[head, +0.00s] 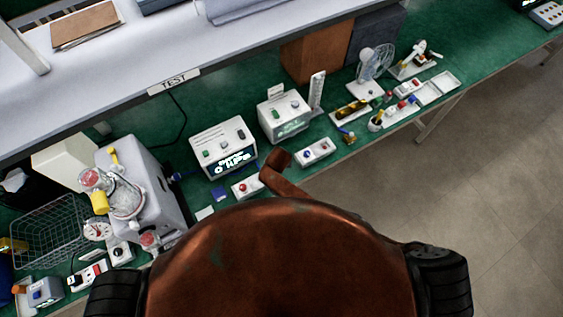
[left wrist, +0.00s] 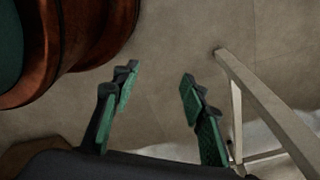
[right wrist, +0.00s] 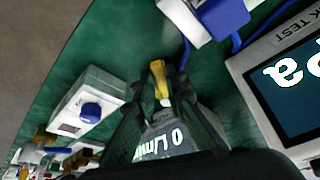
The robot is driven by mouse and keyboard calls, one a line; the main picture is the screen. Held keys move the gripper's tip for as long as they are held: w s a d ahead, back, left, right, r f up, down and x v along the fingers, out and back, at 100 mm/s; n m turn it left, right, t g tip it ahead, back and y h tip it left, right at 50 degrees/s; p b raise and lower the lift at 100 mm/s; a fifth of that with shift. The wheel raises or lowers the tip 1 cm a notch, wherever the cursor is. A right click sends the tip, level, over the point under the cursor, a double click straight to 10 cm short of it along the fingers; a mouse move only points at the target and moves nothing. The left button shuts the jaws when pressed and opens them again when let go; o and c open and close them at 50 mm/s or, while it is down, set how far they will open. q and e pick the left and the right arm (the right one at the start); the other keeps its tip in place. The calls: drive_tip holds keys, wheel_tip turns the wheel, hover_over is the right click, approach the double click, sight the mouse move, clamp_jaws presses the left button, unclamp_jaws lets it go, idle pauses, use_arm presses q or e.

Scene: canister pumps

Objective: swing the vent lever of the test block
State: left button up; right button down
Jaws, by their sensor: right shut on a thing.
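My right gripper (right wrist: 160,78) is shut on a small yellow piece (right wrist: 160,70) that looks like a lever. Its fingers stand over the green bench, between a white box with a blue knob (right wrist: 92,109) and a leak tester with a lit screen (right wrist: 290,85). The block under the yellow piece is mostly hidden by the fingers, so I cannot tell its shape or the lever's full angle. In the head view my brown arm link covers this spot. My left gripper (left wrist: 158,90) is open and empty above the floor, away from the bench.
The leak tester (head: 224,147) and a flow meter (head: 285,117) stand on the bench. A grey machine with yellow parts (head: 150,185) and a wire basket (head: 45,230) stand at left. A fan (head: 375,62) and trays are at right. A shelf (head: 230,45) overhangs the back.

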use_arm(q)
drive_tip(key=shift+w, duration=0.15)
use_arm(e)
drive_tip(key=shift+a, duration=0.1)
drive_tip(key=c, duration=2)
unclamp_jaws()
use_arm(q)
drive_tip(key=shift+w, duration=0.4)
use_arm(e)
drive_tip(key=shift+o, duration=0.2)
use_arm(q)
drive_tip(key=shift+s, duration=0.1)
use_arm(e)
drive_tip(key=v, duration=1.2)
